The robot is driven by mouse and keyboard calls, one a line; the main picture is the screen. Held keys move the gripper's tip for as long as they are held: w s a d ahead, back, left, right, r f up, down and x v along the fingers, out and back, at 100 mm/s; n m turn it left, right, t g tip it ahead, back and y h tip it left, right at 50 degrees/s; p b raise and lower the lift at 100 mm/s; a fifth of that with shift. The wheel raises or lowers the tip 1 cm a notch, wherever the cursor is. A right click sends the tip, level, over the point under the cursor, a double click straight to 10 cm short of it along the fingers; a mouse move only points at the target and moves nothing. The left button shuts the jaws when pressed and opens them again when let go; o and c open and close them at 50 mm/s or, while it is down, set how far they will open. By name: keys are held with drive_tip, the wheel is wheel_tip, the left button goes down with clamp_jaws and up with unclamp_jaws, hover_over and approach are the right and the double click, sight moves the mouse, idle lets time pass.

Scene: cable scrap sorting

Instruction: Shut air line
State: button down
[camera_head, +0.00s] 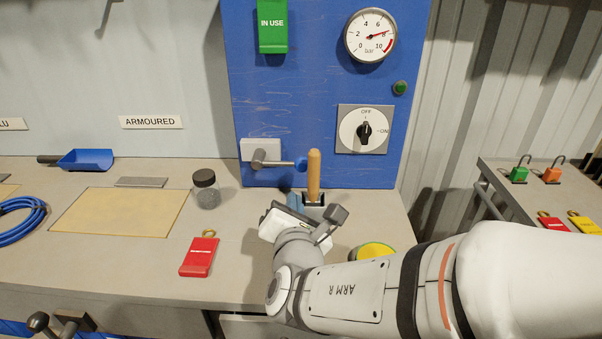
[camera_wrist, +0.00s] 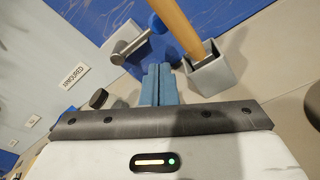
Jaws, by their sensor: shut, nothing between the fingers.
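The air valve lever (camera_head: 270,162) sticks out of a pale block on the blue board, its grey arm lying about level with a blue knob (camera_head: 301,164) at the right end. In the wrist view the lever (camera_wrist: 132,46) and its blue knob (camera_wrist: 157,23) are just beyond my fingertips. My gripper (camera_head: 286,188) is shut and empty, below the lever and apart from it. Its blue fingers (camera_wrist: 160,68) are together in the wrist view. The pressure gauge (camera_head: 370,35) has its needle near 8.
A wooden handle (camera_head: 313,175) stands in a grey holder (camera_wrist: 210,75) close to my fingers. A rotary switch (camera_head: 363,130), marked OFF and ON, is at right. A green IN USE sign (camera_head: 272,25) hangs above.

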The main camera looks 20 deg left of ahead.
drive_tip(key=b+x, duration=0.1)
drive_tip(key=x, duration=0.9)
